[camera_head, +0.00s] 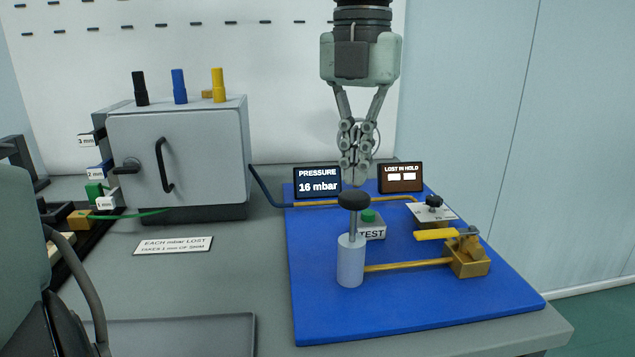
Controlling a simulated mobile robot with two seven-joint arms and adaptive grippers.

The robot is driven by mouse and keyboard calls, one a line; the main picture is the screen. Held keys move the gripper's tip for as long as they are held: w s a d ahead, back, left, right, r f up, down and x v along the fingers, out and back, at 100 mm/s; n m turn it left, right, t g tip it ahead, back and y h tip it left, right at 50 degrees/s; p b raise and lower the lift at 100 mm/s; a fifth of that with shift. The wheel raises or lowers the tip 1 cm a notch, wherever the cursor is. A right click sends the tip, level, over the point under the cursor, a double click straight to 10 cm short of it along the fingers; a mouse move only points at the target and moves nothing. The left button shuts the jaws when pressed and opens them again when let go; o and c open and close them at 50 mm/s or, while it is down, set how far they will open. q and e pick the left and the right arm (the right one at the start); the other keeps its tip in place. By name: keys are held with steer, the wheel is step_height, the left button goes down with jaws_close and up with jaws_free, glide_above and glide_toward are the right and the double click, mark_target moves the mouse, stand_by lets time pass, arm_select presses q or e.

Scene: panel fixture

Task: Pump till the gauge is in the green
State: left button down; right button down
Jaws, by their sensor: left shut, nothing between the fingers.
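The hand pump is a light grey cylinder (351,262) standing on the blue board, with a round black knob (354,199) on a rod that stands up out of it. The gauge is a dark blue display (317,185) reading "PRESSURE 16 mbar"; no green shows on it. My left gripper (355,180) points straight down above and slightly behind the knob in the picture. Its fingers are shut and empty. Its tips appear just above the knob; I cannot tell whether they touch it. My right gripper is not in view.
A brown "LOST IN HOLD" display (401,177), a green TEST button (369,215), a black-knobbed valve (433,203) and a yellow-handled brass valve (468,257) share the blue board (400,310). A grey box (205,160) with a handle stands left. The board's front is clear.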

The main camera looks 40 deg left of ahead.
mark_target(354, 195)
arm_select(q)
steer(key=shift+f, duration=0.1)
steer(key=shift+f+b, duration=2.5)
steer(key=shift+f, duration=0.5)
steer(key=shift+r+p, duration=2.35)
steer(key=shift+r, duration=0.75)
step_height(354, 195, up, 5)
steer(key=p, duration=0.3)
steer(key=shift+p, duration=0.4)
